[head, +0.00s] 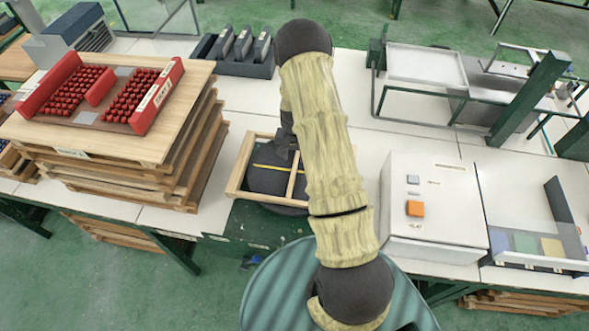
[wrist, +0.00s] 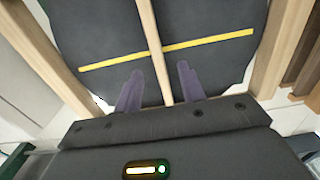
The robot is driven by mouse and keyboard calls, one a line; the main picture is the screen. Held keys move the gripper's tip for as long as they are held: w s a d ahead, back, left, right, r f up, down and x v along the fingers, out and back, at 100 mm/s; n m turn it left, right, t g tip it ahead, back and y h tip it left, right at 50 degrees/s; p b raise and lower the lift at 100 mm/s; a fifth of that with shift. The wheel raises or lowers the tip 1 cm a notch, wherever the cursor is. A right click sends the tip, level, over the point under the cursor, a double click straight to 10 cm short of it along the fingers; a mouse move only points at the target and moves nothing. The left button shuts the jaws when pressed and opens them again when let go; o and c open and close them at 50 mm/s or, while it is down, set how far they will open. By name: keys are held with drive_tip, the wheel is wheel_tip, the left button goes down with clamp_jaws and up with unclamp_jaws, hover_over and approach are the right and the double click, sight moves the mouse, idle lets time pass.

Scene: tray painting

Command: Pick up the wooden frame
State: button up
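The wooden frame (head: 241,166) lies in the middle of the white workbench, over a dark round-edged pad (head: 268,181) with a yellow stripe. My arm hides its right part in the head view. In the wrist view the middle bar of the wooden frame (wrist: 153,45) runs down between the two purple fingers of my gripper (wrist: 160,72). The fingers are open, one on each side of the bar, with a gap to it on both sides. Side rails of the frame show at left and right. Whether the fingertips are level with the bar is hard to tell.
Left of the frame stands a stack of wooden boards (head: 110,140) bearing a red tray of red pieces (head: 68,80). A white control box with an orange button (head: 414,208) stands at right. Behind are a dark rack (head: 240,58) and a metal tray stand (head: 425,65).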

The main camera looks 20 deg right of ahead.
sight(294, 167)
drive_tip(key=shift+s+f+p, duration=0.15)
drive_tip(key=shift+f+p, duration=0.3)
drive_tip(key=shift+p, duration=0.05)
drive_tip(key=shift+s+f+p, duration=0.15)
drive_tip(key=shift+f+p, duration=0.85)
drive_tip(key=shift+f, duration=1.15)
clamp_jaws()
